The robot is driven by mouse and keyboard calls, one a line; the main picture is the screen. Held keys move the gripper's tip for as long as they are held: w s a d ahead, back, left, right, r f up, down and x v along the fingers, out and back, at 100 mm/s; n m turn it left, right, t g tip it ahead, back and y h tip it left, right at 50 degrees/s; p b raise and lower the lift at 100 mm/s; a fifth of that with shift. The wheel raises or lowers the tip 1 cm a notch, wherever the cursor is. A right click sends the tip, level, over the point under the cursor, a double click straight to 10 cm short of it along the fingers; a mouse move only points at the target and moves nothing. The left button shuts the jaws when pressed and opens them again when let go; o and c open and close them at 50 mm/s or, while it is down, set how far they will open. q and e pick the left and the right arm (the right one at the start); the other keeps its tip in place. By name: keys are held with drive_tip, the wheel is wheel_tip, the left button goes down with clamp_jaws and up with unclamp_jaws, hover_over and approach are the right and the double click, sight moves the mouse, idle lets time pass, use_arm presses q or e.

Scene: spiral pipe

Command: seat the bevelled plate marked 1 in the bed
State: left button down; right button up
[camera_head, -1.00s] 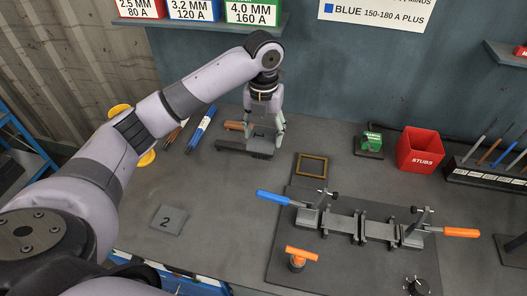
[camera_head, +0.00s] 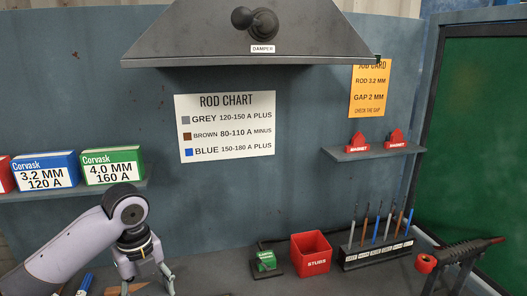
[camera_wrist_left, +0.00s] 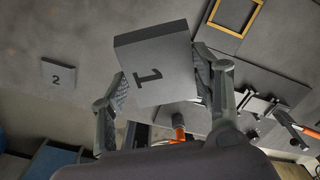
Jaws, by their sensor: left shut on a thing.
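In the left wrist view, the grey bevelled plate marked 1 (camera_wrist_left: 157,62) sits between the fingers of my left gripper (camera_wrist_left: 163,86), which is shut on it. The plate is held above the bench. In the head view my left gripper (camera_head: 142,283) shows at the lower left, its fingertips near the bottom edge, and the plate cannot be made out. The clamp fixture with the bed (camera_wrist_left: 262,106) shows at the right of the wrist view, partly hidden by a finger. My right gripper is not in view.
The plate marked 2 (camera_wrist_left: 58,74) lies on the bench. A yellowish square frame (camera_wrist_left: 236,16) lies at the top right of the wrist view. A red STUBS bin (camera_head: 311,253), a green box (camera_head: 265,262) and a rod rack (camera_head: 375,250) stand at the bench's back.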

use_arm(q)
drive_tip(key=s+n, duration=0.1)
drive_tip(key=n, duration=0.1)
drive_tip(key=s+d+n, duration=0.1)
drive_tip(key=n, duration=0.3)
drive_tip(key=shift+s+d+f+n, duration=0.3)
drive_tip(key=shift+s+f+n, duration=0.1)
drive_tip(key=s+n, duration=0.2)
drive_tip(key=n, duration=0.2)
drive_tip(key=s+d+f+n, duration=0.1)
drive_tip(key=s+n, duration=0.1)
drive_tip(key=n, duration=0.2)
drive_tip(key=s+d+n, duration=0.1)
drive_tip(key=s+n, duration=0.1)
drive_tip(key=n, duration=0.1)
drive_tip(key=shift+d+f+n, duration=0.25)
drive_tip(key=shift+f+n, duration=0.05)
drive_tip(key=shift+n, duration=0.1)
drive_tip(key=shift+s+d+f+n, duration=0.2)
drive_tip(key=shift+s+n, duration=0.65)
drive_tip(key=shift+n, duration=0.5)
drive_tip(key=shift+s+d+f+n, duration=0.15)
drive_tip(key=shift+s+d+n, duration=0.1)
drive_tip(key=shift+s+n, duration=0.9)
drive_tip(key=shift+s+d+f+n, duration=0.2)
drive_tip(key=shift+s+n, duration=0.35)
drive_tip(key=shift+n, duration=1.05)
